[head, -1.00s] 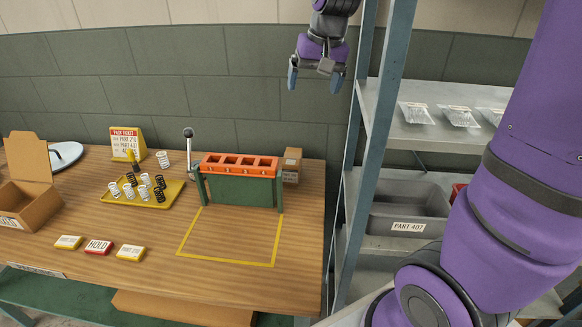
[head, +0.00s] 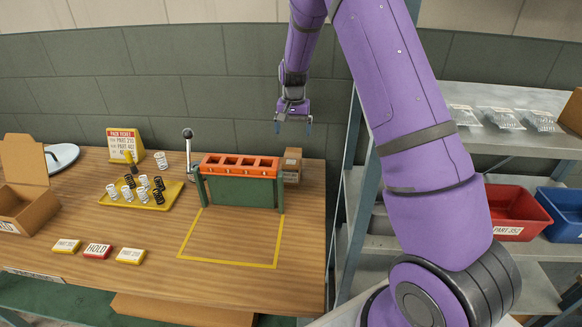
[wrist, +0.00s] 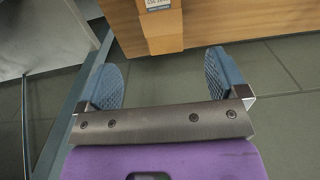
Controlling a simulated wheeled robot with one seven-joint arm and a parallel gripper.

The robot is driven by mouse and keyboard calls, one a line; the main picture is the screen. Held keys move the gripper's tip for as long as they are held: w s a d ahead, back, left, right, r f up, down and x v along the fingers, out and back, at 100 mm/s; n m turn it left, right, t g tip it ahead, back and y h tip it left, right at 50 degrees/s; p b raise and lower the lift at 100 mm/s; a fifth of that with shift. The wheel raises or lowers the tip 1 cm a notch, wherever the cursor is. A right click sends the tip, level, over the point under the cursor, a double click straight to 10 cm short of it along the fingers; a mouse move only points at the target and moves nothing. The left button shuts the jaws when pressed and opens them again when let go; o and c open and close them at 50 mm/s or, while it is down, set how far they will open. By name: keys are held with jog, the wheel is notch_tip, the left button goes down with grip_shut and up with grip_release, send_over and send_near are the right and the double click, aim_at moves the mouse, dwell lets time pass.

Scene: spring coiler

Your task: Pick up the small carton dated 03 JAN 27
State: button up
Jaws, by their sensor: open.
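A small brown carton (head: 292,167) stands at the back right of the wooden table, just behind the right end of the orange-and-green coiler fixture. Its date is not legible in the head view. A brown carton with a white label (wrist: 162,28) also shows at the top of the wrist view, beyond the fingertips; its print is too small to read surely. My gripper (head: 293,126) hangs above the carton in the head view, fingers pointing down. In the wrist view my gripper (wrist: 162,60) is open, with nothing between its blue fingers.
The coiler fixture (head: 240,180), with a lever on its left, stands beside the carton. A yellow tray of springs (head: 142,198) is further left. A shelf rack (head: 357,190) rises right of the table. The yellow-outlined area (head: 230,240) is clear.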

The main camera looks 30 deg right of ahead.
aim_at(292, 156)
jog(key=shift+w+d+f, duration=0.1)
jog(key=shift+w+f, duration=0.1)
jog(key=shift+f, duration=0.4)
notch_tip(292, 156, down, 10)
jog(key=shift+f, duration=0.15)
jog(key=shift+c, duration=0.4)
jog(key=c, duration=1.3)
